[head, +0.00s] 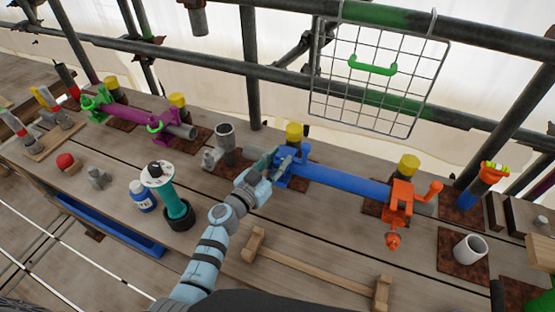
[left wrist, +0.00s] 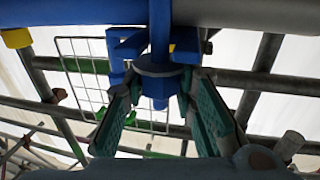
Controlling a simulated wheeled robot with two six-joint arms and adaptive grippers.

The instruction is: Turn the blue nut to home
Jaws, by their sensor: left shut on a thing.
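The blue coupler (head: 298,165) sits at the left end of a blue tube (head: 345,182) on the bench. My left gripper (head: 277,162) reaches it from the front left. In the left wrist view the blue nut (left wrist: 160,103) shows below a grey round washer (left wrist: 158,67), under the blue coupler body (left wrist: 187,46). The two teal-padded fingers of my left gripper (left wrist: 160,88) stand on either side of the nut and are shut on it. In the head view the fingers and coupler hide the nut. My right gripper is not in view.
An orange coupler (head: 402,200) holds the tube's right end. A wire basket (head: 375,85) hangs behind. A teal tool (head: 165,190), a blue bottle (head: 143,195) and a grey cup (head: 226,140) stand left.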

